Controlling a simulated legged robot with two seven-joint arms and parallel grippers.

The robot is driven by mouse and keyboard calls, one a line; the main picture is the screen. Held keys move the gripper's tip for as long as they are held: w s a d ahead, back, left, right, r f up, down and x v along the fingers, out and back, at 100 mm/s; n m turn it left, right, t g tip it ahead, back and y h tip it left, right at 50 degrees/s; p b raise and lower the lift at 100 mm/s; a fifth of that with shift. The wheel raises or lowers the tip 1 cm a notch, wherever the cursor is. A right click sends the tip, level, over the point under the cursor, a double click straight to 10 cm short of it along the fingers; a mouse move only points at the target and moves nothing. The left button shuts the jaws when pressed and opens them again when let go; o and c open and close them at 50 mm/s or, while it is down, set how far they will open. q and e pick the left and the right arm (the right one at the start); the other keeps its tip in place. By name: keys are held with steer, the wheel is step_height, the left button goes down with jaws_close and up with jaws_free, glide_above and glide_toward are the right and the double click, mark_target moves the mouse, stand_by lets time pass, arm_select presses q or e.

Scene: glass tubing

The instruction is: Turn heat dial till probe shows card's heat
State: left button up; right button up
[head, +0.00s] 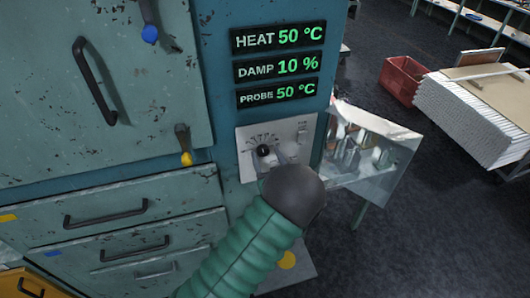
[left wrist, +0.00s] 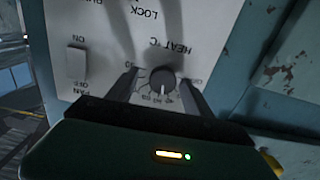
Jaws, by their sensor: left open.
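The black heat dial (left wrist: 162,80) is on a light panel, its scale upside down in the left wrist view; its pale pointer line faces the low side there. My left gripper (left wrist: 158,78) is open, with one finger on each side of the dial. I cannot tell whether the fingers touch it. In the head view the dial (head: 264,151) shows beside the dark end of my left arm, which hides part of the panel. The probe display (head: 278,93) reads 50 °C, and the heat display (head: 279,37) also reads 50 °C. I see no card with a heat value.
The damp display (head: 277,66) reads 10 %. A fan switch (left wrist: 77,62) is on the same panel. A clear, hinged-looking sheet (head: 375,155) stands out to the panel's right. Drawers (head: 105,212) are on the left. A red crate (head: 403,80) stands on open floor behind.

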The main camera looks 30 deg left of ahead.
arm_select(q)
steer(key=shift+s+r, duration=0.15)
steer(key=shift+s, duration=0.15)
steer(key=c, duration=0.3)
jaws_close()
arm_select(e)
steer(key=shift+s+d, duration=0.15)
steer(key=shift+s, duration=0.25)
arm_select(q)
steer(key=shift+m, duration=0.3)
arm_select(e)
steer(key=shift+r, duration=0.1)
arm_select(q)
steer(key=shift+m+p, duration=0.6)
steer(key=shift+m, duration=2)
arm_select(e)
steer(key=shift+r, duration=0.55)
